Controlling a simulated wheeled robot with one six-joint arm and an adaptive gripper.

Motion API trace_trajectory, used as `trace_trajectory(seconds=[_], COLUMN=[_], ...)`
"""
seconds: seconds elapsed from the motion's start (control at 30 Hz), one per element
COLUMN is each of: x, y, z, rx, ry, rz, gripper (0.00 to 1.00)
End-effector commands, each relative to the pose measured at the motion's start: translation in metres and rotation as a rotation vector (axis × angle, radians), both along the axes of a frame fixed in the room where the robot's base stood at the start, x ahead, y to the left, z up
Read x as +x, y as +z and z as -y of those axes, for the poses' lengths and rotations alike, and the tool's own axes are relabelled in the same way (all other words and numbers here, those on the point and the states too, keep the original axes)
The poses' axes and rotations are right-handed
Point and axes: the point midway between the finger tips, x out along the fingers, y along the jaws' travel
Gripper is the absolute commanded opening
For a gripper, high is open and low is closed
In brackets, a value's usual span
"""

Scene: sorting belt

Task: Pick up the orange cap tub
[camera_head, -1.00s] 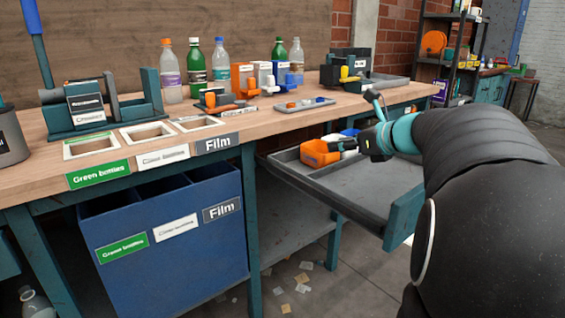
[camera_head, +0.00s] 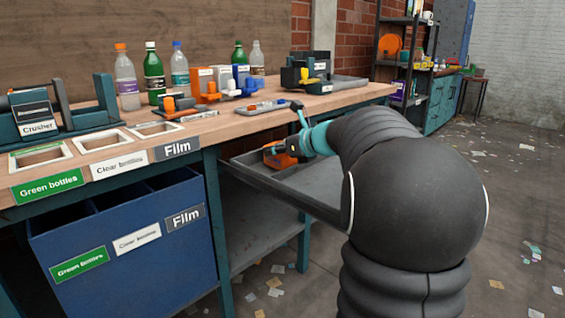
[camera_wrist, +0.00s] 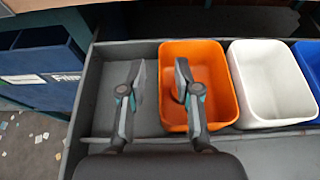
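The orange cap tub (camera_wrist: 205,62) is an open, empty-looking square tub in a grey drawer. My gripper (camera_wrist: 160,72) is open, with its fingers pointing toward the tub's left wall. In the wrist view one finger lies left of that wall and the other overlaps the tub's opening, so the wall shows between them. I cannot tell how deep the fingers reach or whether they touch it. In the head view the orange tub (camera_head: 271,158) is partly hidden by my gripper (camera_head: 290,149).
A white tub (camera_wrist: 270,85) stands right of the orange one, then a blue tub (camera_wrist: 311,62). The drawer (camera_wrist: 98,105) has a divider and a free compartment at left. The workbench (camera_head: 235,122) above holds bottles. A blue sorting bin (camera_head: 120,285) stands at left.

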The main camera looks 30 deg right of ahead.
Motion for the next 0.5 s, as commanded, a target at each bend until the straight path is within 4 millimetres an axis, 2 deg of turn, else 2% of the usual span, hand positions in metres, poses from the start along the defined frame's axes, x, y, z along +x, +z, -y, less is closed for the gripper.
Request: trace_trajectory(seconds=[0.17, 0.4, 0.43, 0.5], x=[0.02, 0.022, 0.022, 0.022], y=[-0.01, -0.01, -0.01, -0.01], z=[-0.007, -0.008, -0.008, -0.008], rx=[0.0, 0.0, 0.0, 0.0], ry=[0.002, 0.0, 0.0, 0.0], rz=[0.0, 0.0, 0.0, 0.0], gripper=[0.32, 0.32, 0.27, 0.1])
